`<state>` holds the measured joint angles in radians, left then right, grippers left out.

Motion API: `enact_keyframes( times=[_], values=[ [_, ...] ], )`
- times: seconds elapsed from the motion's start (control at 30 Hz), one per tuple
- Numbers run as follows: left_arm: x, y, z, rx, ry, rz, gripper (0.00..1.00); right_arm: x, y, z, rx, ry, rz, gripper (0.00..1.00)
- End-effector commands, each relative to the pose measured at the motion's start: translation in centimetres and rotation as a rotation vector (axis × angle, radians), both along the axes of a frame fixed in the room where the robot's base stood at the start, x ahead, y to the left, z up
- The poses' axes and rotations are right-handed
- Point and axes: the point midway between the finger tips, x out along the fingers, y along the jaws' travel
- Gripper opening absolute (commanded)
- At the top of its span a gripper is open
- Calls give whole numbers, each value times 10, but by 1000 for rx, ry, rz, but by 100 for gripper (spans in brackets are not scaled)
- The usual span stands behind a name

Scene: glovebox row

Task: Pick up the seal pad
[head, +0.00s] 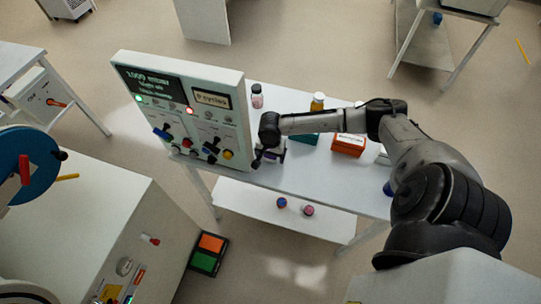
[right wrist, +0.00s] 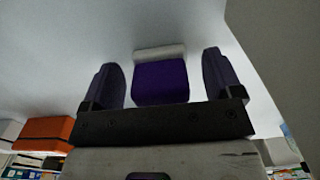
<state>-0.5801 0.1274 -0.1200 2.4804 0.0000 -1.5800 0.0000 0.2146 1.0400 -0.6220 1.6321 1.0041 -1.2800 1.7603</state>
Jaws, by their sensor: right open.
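The item I take to be the seal pad is a purple block (right wrist: 160,84) with a pale grey edge. In the right wrist view it lies between the two dark fingers of my right gripper (right wrist: 160,62), with a gap on each side. In the head view a small purple patch of it (head: 279,154) shows on the white table beside the panel. My right gripper (head: 264,157) is open, low over the table at that spot, and partly hides the pad. My left gripper is not in view.
An upright control panel (head: 150,88) with knobs and levers stands just left of my right gripper. An orange box (head: 348,146), a teal box (head: 305,139) and small bottles (head: 257,96) stand on the table (head: 330,182). Two small round items lie on the lower shelf (head: 245,207).

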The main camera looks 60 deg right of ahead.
Motion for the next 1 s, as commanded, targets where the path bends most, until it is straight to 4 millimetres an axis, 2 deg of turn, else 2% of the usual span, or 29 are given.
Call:
enact_keyframes(
  times=[0.17,0.7,1.0],
  values=[
    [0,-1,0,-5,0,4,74,0,0,0,0,0,0,84],
    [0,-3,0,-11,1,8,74,0,0,0,0,0,0,32],
    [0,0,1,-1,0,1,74,0,0,2,0,0,0,31]
  ],
)
